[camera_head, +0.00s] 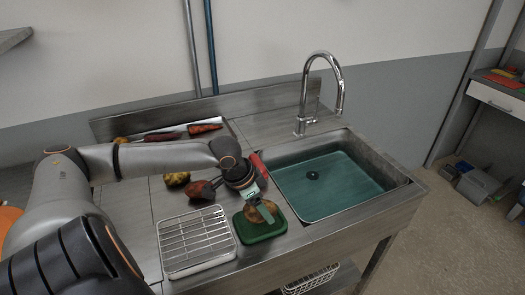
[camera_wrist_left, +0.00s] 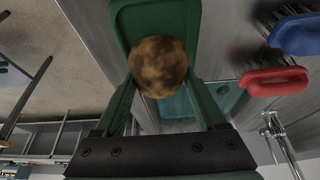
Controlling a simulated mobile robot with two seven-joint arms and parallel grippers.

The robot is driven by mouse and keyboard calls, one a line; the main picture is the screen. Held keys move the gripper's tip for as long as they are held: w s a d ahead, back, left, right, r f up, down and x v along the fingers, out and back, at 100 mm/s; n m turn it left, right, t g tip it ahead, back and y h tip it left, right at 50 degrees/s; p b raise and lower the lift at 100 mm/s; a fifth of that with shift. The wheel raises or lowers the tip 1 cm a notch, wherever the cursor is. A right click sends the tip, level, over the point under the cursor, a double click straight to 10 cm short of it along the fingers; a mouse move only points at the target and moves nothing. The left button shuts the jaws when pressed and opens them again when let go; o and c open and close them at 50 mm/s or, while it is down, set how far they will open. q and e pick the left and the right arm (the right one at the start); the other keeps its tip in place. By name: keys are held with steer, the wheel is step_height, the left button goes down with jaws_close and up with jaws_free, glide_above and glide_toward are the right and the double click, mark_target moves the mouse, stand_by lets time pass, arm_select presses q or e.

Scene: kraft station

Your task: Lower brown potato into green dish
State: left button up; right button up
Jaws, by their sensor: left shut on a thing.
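The brown potato (camera_head: 264,213) is round and mottled, and it sits between the fingers of my left gripper (camera_head: 258,208), which is shut on it. In the left wrist view the potato (camera_wrist_left: 158,66) is held between the two green fingers (camera_wrist_left: 160,85). The green dish (camera_head: 262,239) stands on the counter at the front edge, left of the sink. The potato is over the dish; I cannot tell whether it touches the dish floor. The dish rim (camera_wrist_left: 122,25) shows behind the potato in the wrist view. My right gripper is not in view.
A wire rack (camera_head: 194,240) stands just left of the dish. The sink (camera_head: 330,185) with a tall faucet (camera_head: 306,95) is to the right. Several vegetables lie behind the arm. A red brush (camera_wrist_left: 275,80) and a blue brush (camera_wrist_left: 298,35) are nearby in the wrist view.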

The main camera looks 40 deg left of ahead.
arm_select(q)
steer(key=shift+f+b, duration=0.4)
steer(key=shift+f, duration=0.75)
stand_by(0.4)
steer(key=o, duration=1.4)
steer(key=shift+o, duration=0.2)
steer(key=p+v, duration=0.1)
steer(key=v, duration=0.4)
steer(key=shift+s+r+p, duration=0.1)
steer(key=shift+r+p, duration=0.1)
steer(key=shift+p, duration=0.2)
steer(key=shift+a+r, duration=0.1)
steer(key=shift+r, duration=0.1)
steer(key=shift+v, duration=3.3)
steer(key=shift+s, duration=0.1)
